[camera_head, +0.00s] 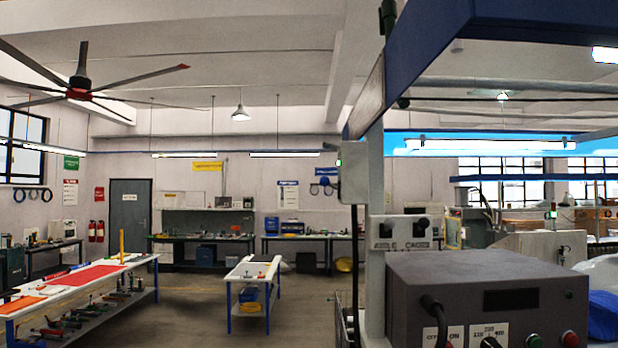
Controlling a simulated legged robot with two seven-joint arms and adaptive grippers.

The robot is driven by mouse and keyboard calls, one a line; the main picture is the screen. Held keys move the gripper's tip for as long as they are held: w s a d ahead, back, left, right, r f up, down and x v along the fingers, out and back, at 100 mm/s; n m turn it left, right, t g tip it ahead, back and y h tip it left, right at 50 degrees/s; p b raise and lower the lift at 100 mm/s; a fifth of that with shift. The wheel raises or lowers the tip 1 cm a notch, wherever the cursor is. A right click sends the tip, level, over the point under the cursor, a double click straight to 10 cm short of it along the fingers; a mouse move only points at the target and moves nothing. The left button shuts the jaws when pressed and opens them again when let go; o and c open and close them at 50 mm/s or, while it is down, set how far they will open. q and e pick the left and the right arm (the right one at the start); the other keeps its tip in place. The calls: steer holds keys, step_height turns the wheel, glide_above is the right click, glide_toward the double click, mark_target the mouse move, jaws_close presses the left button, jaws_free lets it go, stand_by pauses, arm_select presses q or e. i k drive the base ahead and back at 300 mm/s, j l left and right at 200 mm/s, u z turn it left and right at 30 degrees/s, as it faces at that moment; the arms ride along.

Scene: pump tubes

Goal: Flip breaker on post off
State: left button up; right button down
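A grey post (376,215) stands right of the middle and holds up a blue overhead frame. A light grey box (354,172) is mounted on the left side of this post and looks like the breaker. The front face of the box is turned away from me. Neither of my grippers is in view.
A dark control box (490,285) with knobs and buttons stands close at the lower right. A white table with blue legs (252,270) and a long workbench (100,275) stand left. Open floor lies between.

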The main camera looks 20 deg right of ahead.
mark_target(324, 180)
steer(key=i+z, duration=0.1)
steer(key=i, duration=0.55)
steer(key=i+j+z, duration=0.1)
steer(key=i, duration=0.55)
